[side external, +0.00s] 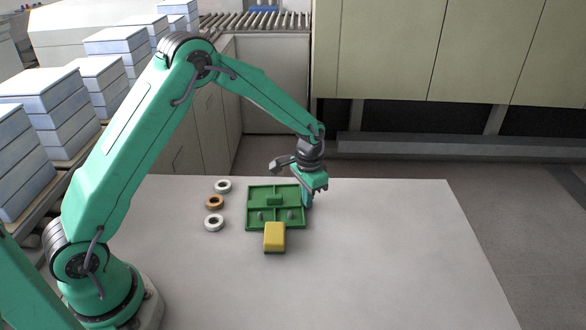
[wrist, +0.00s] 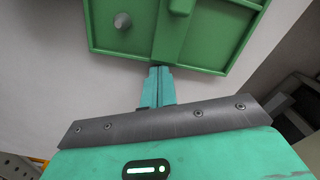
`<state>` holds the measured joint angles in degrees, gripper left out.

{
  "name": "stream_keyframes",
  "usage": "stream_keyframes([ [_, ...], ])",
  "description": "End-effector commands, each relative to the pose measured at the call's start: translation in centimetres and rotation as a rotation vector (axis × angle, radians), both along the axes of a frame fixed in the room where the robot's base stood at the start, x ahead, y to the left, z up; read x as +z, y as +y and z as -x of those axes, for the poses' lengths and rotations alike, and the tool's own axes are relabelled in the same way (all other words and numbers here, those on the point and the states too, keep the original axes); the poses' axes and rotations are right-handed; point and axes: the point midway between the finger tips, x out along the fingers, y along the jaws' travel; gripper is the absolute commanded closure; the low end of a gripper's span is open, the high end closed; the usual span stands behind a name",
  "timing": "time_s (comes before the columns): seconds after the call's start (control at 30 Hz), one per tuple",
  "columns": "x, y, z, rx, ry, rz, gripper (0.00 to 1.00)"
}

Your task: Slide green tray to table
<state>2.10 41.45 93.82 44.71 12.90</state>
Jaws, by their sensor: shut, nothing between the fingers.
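The green tray (side external: 252,208) lies flat on the white table (side external: 400,255), towards its far edge. It has low walls and dividers, with small grey pieces in its front compartments and a raised green block near its middle. My gripper (side external: 307,201) points down at the tray's right side, with its fingers shut and empty. In the wrist view the shut fingers (wrist: 159,72) end right at the edge of the green tray (wrist: 218,40); I cannot tell if they touch it.
A yellow block (side external: 274,237) sits against the tray's front side. The table's right and front areas are clear. Stacked pale boxes (side external: 45,105) and a roller conveyor (side external: 255,21) stand beyond the table.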

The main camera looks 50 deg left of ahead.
Motion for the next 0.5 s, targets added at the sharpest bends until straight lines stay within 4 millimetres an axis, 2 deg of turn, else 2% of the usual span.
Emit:
stream_keyframes([
  [0.17,0.0,0.48,0.49,0.002,0.002,-0.001,1.0],
  [0.5,-0.02,0.04,0.04,-0.001,0.0,0.0,1.0],
])
